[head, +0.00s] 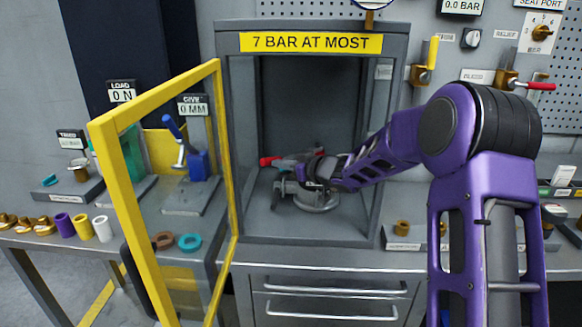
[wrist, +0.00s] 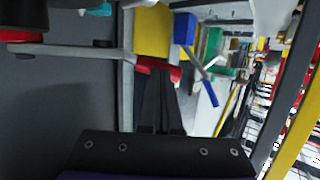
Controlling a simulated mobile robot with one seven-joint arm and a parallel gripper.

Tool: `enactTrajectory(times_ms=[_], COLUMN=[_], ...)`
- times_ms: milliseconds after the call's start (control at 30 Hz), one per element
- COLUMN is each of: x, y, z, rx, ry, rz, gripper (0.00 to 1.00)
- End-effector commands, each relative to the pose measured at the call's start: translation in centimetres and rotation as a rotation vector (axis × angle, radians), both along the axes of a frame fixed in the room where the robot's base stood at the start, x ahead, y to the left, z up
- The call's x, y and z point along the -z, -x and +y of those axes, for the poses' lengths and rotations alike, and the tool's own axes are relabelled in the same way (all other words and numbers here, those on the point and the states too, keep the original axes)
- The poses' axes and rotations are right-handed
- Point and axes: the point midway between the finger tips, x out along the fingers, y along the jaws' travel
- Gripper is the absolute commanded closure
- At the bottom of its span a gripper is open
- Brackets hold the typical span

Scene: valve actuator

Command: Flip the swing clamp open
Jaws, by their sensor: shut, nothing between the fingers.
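What looks like the swing clamp, a grey bar with red ends (head: 268,160), lies across the top of a round grey fixture (head: 318,202) inside the open cabinet. In the wrist view the bar (wrist: 80,50) runs across the upper left, with one red end (wrist: 160,68) at the fingertips. My gripper (head: 292,182) reaches into the cabinet from the right, low over the fixture. In the wrist view its dark fingers (wrist: 158,80) are together, shut and empty, right beside that red end. I cannot tell whether they touch it. My gripper hides part of the fixture.
The cabinet's yellow-framed door (head: 160,95) stands open to the left. The cabinet's side walls close in around my arm. A blue-handled clamp stand (head: 198,165) and several coloured rings and sleeves (head: 82,227) sit on the left bench. Valves (head: 424,72) hang on the right wall.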

Motion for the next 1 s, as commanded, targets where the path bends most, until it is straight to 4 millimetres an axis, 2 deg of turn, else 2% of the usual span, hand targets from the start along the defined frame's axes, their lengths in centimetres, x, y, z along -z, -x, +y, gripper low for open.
enactTrajectory(times_ms=[433, 700, 1000], x=[0.0, -0.3, 0.0], y=[-0.4, -2.2, -2.7], z=[0.4, 2.6, 3.3], rx=[0.000, -0.001, -0.001], ry=[0.001, 0.000, -0.002], rz=[0.001, 0.002, -0.003], gripper=[1.00, 1.00, 1.00])
